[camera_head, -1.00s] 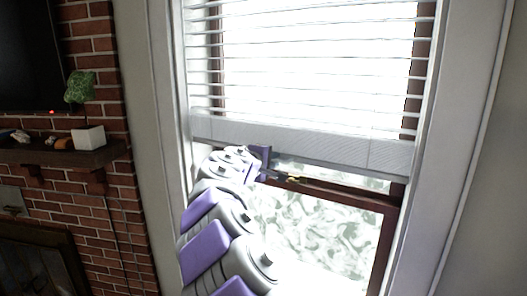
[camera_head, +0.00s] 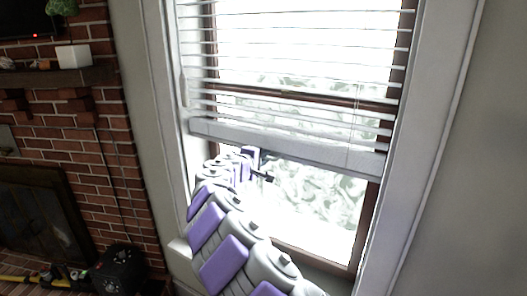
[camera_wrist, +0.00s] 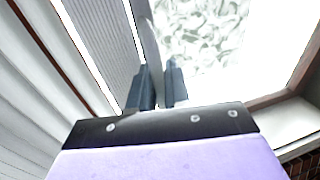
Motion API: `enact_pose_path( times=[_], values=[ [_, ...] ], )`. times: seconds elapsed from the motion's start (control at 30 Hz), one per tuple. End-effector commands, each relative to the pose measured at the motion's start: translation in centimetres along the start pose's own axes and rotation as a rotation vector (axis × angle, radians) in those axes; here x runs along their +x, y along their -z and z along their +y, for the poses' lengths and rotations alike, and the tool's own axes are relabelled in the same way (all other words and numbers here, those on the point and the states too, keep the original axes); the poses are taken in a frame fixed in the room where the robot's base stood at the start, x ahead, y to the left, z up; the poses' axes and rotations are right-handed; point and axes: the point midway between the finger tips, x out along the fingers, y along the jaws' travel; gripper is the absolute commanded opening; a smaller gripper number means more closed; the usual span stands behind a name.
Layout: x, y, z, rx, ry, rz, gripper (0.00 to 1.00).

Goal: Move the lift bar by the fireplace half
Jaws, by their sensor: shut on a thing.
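The lift bar (camera_head: 290,146) is the pale grey bottom rail of the white slatted blind (camera_head: 300,60) in front of a bright window. It hangs slightly slanted, with uncovered glass below. My gripper (camera_head: 268,178) is at its lower edge, left of its middle, small and partly lost in the glare. In the wrist view, the two dark fingers of my gripper (camera_wrist: 160,86) are shut on a thin grey edge of the lift bar (camera_wrist: 149,45). The fingertips' contact is partly hidden.
The brown window frame (camera_head: 312,260) and pale trim (camera_head: 425,130) surround the opening. A brick fireplace wall (camera_head: 115,160) with a mantel (camera_head: 60,78) and white planter (camera_head: 74,56) stands left. A black box-like object (camera_head: 118,270) sits on the floor below it.

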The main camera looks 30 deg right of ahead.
Motion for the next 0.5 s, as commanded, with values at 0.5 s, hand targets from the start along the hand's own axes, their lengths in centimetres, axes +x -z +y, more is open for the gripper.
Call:
enact_pose_path(
  times=[0.5],
  values=[
    [1.4, 0.1, -6.7, 0.0, 0.0, 0.002, 0.0]
  ],
)
